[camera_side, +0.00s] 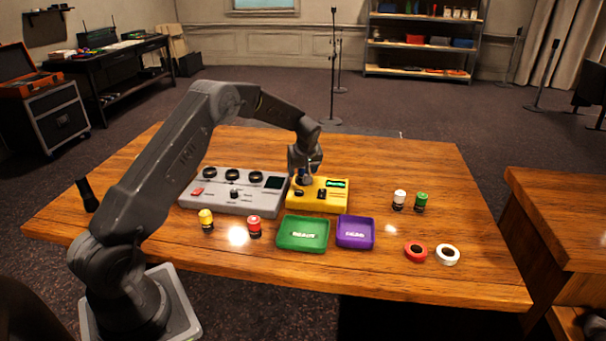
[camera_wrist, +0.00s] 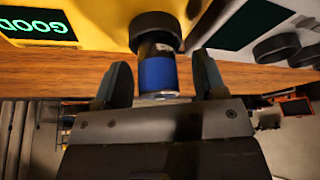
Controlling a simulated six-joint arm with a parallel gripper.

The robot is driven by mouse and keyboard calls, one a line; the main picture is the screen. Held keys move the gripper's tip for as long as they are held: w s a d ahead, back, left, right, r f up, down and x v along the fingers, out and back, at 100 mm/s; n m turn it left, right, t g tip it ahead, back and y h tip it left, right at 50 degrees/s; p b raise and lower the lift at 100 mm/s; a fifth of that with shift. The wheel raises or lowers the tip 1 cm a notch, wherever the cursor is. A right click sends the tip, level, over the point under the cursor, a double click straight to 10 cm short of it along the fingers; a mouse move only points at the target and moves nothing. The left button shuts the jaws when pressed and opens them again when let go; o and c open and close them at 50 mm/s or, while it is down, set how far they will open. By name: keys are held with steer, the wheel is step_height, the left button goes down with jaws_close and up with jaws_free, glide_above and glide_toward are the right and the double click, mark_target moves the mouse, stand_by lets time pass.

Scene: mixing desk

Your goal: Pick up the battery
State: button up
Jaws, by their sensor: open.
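The battery (camera_wrist: 157,72) is a blue and black cylinder with a silver end. It stands in a dark round socket on the yellow tester box (camera_side: 333,205), which also fills the top of the wrist view (camera_wrist: 105,14). My gripper (camera_wrist: 160,78) is open, with one finger on each side of the battery and gaps showing between fingers and battery. In the side view my gripper (camera_side: 306,176) is over the left part of the tester, and the battery (camera_side: 304,180) is mostly hidden there. The tester's lit green screen reads GOOD (camera_wrist: 35,26).
A grey mixer with knobs (camera_side: 222,203) stands left of the tester. A green tray (camera_side: 305,248) and a purple tray (camera_side: 357,245) lie in front. Yellow (camera_side: 206,221), red (camera_side: 254,227), white (camera_side: 399,200) and green (camera_side: 421,203) cylinders and two tape rolls (camera_side: 415,252) stand around.

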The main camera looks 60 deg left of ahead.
steer(key=shift+c, duration=0.4)
steer(key=c, duration=1.1)
